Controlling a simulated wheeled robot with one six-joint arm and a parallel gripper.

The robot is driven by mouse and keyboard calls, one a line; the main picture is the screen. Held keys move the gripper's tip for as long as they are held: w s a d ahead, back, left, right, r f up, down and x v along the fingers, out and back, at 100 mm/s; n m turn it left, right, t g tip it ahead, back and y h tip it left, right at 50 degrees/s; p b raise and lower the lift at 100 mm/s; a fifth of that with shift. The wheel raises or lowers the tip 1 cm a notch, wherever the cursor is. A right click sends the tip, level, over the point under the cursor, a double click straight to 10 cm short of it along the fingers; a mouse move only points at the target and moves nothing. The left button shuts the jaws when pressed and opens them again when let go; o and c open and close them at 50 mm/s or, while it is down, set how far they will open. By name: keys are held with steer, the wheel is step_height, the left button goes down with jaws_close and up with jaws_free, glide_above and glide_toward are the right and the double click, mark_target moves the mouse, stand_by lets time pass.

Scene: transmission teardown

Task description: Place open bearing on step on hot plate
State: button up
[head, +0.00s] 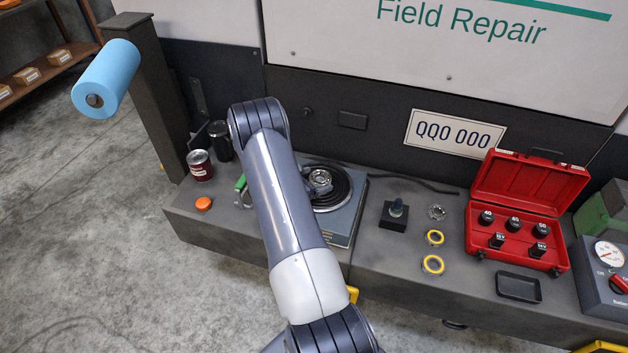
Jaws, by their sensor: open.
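The hot plate (341,224) is a blue-grey box with a round black ringed top, standing on the bench just right of my arm. A small silver ring-shaped part (320,179), which looks like a bearing, sits near the middle of its top; a separate step under it is too small to make out. Another silver open bearing (437,212) lies on the bench to the right.
A black block with a post (394,216) stands right of the hot plate. An open red case (517,225), a black tray (519,287) and a gauge box (604,270) are farther right. A red can (200,165) and an orange button (204,204) are left.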

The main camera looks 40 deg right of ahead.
steer(key=shift+r, duration=0.3)
steer(key=b+v, duration=0.1)
steer(key=v, duration=1)
steer(key=shift+a+b, duration=0.35)
steer(key=shift+a, duration=0.15)
